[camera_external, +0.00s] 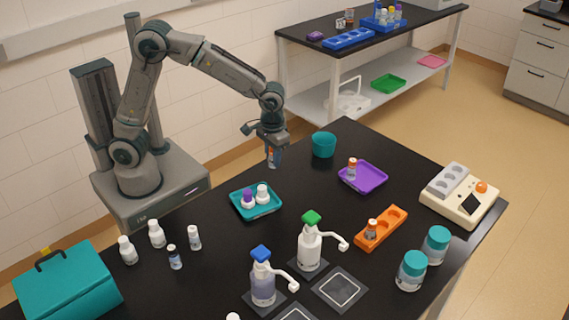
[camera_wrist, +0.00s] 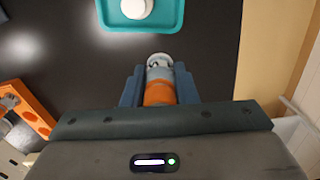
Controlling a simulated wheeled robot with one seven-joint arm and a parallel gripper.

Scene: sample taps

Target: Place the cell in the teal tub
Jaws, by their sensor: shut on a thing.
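My gripper (camera_external: 272,158) hangs over the table's far edge, pointing down. It is shut on the cell (camera_wrist: 158,84), a small cylinder with an orange band and a pale grey end, held between the two fingers (camera_wrist: 159,88) in the wrist view. In the external view the cell is mostly hidden by the fingers. The teal tub (camera_external: 323,145) is a round open cup on the table, right of my gripper and apart from it. The tub's inside is only partly visible, and I do not make out the tub in the wrist view.
A teal tray (camera_external: 239,210) with two bottles stands below my gripper in the picture; it also shows in the wrist view (camera_wrist: 107,14). A purple tray (camera_external: 375,180) with an orange-banded vial stands right of the tub. An orange rack (camera_external: 392,222) and pump bottles (camera_external: 310,248) stand nearer.

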